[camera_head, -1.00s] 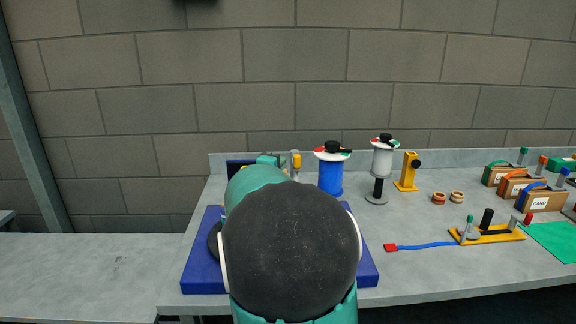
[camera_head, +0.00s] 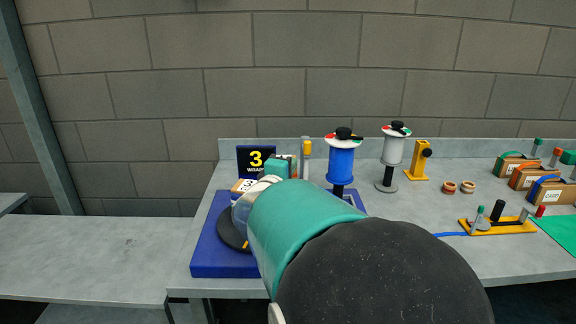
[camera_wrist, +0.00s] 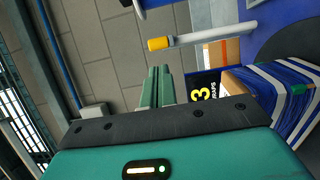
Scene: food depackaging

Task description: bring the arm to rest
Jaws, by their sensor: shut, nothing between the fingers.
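My gripper (camera_wrist: 158,70) shows in the wrist view as two green fingers side by side, shut and empty. Grey wall blocks lie behind the fingertips. In the head view my teal and black arm links cover the front middle of the bench and hide much of the station behind them. That station has a blue base (camera_head: 208,257), a black round plate (camera_head: 231,232) and a dark sign with a yellow 3 (camera_head: 256,160). In the wrist view a boxy load with blue and white bands (camera_wrist: 262,92) lies right of the fingers, apart from them.
A yellow-tipped post (camera_wrist: 190,40) stands close by the fingers in the wrist view. Blue (camera_head: 341,162) and white (camera_head: 393,151) spools, a yellow stand (camera_head: 417,161) and brown cartons (camera_head: 550,190) stand to the right. The left bench (camera_head: 80,258) is bare.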

